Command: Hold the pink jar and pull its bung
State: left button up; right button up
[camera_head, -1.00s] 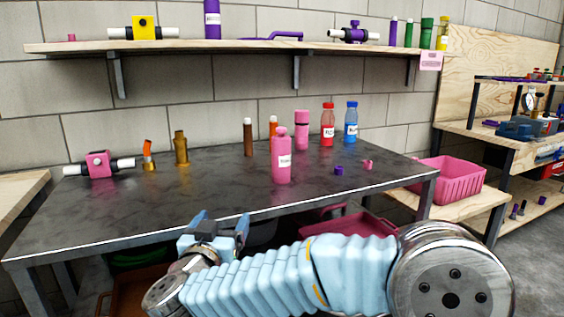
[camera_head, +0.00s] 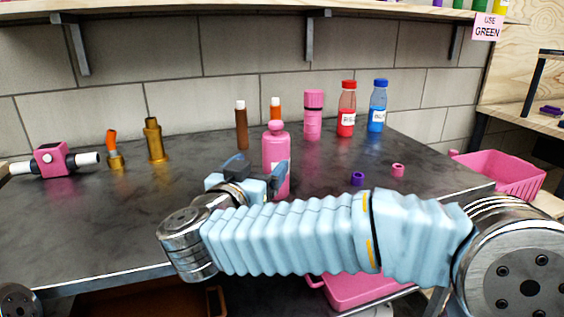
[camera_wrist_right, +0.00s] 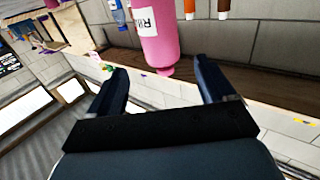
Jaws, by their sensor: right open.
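The pink jar (camera_head: 276,148) stands upright on the dark table, with a rounded pink bung (camera_head: 275,126) at its top. My right gripper (camera_head: 258,174) is open and empty on the near side of the jar, hiding part of its lower body in the head view. In the right wrist view, the pink jar (camera_wrist_right: 157,35) appears upside down with part of a white label. It lies beyond the two spread fingers (camera_wrist_right: 165,88), roughly between them, with no clear contact. My left gripper is not in view.
A taller-capped pink bottle (camera_head: 313,118), a red bottle (camera_head: 346,112) and a blue bottle (camera_head: 377,108) stand behind to the right. A brown tube (camera_head: 241,128) and an orange tube (camera_head: 275,107) stand behind the jar. Small purple (camera_head: 357,178) and pink (camera_head: 398,170) rings lie right.

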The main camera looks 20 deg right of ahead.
aim_at(280, 144)
jog(key=p+x, duration=0.1)
jog(key=x, duration=1.1)
jog(key=shift+w+d+f, duration=0.1)
jog(key=shift+d+f, duration=0.05)
jog(key=shift+d, duration=0.05)
jog(key=shift+c, duration=0.4)
jog(key=c, duration=1.3)
